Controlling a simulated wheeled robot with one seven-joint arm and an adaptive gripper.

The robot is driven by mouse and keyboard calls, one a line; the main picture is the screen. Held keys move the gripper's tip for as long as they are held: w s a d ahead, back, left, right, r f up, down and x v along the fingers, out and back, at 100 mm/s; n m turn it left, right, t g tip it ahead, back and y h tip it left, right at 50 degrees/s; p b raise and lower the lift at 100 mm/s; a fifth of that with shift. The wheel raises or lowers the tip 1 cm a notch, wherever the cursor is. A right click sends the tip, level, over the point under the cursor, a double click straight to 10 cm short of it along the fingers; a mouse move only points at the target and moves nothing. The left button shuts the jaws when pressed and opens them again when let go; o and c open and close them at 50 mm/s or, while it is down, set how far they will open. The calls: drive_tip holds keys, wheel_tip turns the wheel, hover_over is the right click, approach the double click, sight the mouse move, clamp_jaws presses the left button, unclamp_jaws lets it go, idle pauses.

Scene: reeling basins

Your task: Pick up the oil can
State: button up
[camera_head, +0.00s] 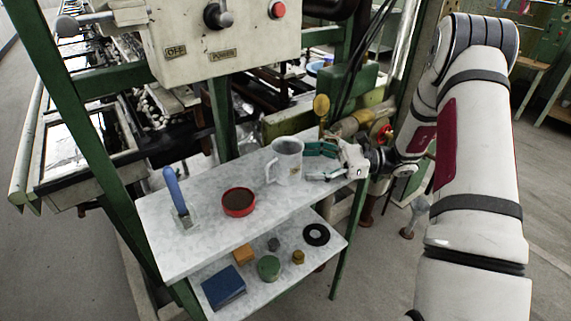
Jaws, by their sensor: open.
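A pale grey metal can shaped like a jug (288,163), with a handle on its left side, stands upright on the upper shelf (190,250) towards the right. It is the closest match to the oil can, though no spout shows clearly. My gripper (316,163) is just right of the can, its fingers pointing left towards it. The fingers are apart and nothing shows between them. I cannot tell whether a fingertip touches the can.
A red-rimmed round tin (238,211) and a blue-handled scraper (176,192) are left of the can. The lower shelf holds a blue box (223,287), a black ring (316,235) and several small parts. A control box (225,45) and green frame posts stand behind.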

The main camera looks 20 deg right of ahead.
sight(286, 161)
drive_tip(key=shift+p+x, duration=0.35)
drive_tip(key=shift+x, duration=2.75)
drive_tip(key=shift+w, duration=0.1)
drive_tip(key=c, duration=1.5)
